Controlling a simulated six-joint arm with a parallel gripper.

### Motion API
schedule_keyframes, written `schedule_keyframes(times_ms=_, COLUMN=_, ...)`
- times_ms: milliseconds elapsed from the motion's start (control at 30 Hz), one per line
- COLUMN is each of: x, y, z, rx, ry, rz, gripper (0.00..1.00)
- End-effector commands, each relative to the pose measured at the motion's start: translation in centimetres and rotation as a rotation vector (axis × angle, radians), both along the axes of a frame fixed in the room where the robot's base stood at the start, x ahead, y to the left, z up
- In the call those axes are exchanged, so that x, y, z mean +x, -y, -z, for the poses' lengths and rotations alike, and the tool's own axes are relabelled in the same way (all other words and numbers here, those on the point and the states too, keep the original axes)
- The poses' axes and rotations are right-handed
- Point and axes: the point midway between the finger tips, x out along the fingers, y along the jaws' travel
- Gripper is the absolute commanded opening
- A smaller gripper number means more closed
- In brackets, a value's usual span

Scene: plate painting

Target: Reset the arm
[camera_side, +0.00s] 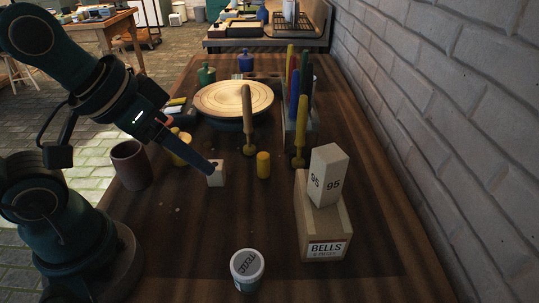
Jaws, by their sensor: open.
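My gripper (202,160) hangs over the left middle of the table, angled down to the right. It is open and I see nothing held in it. Its finger end is close to a small pale block (215,174) on the table; I cannot tell whether they touch. A round cream plate or wheel top (235,97) stands farther back. A tan-handled tool (248,120) stands upright in front of it.
A brown cup (130,164) stands near my base. A yellow cylinder (263,166), a rack of coloured tools (300,125), a wooden box (322,222) with a white block (328,174) on it, and a lidded jar (247,270) stand on the table (190,250).

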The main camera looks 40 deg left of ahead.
Motion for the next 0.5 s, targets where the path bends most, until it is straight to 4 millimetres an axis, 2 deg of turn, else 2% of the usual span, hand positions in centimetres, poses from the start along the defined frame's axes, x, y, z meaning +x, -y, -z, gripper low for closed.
schedule_keyframes(times_ms=100, x=-1.6, y=-1.3, z=-0.1, rx=0.052, ry=-0.024, rz=-0.008, gripper=0.64)
schedule_keyframes(times_ms=200, x=-2.2, y=-1.7, z=0.0, rx=0.069, ry=-0.038, rz=-0.010, gripper=0.64)
schedule_keyframes(times_ms=500, x=-2.3, y=-1.7, z=0.0, rx=0.070, ry=-0.042, rz=-0.010, gripper=0.64)
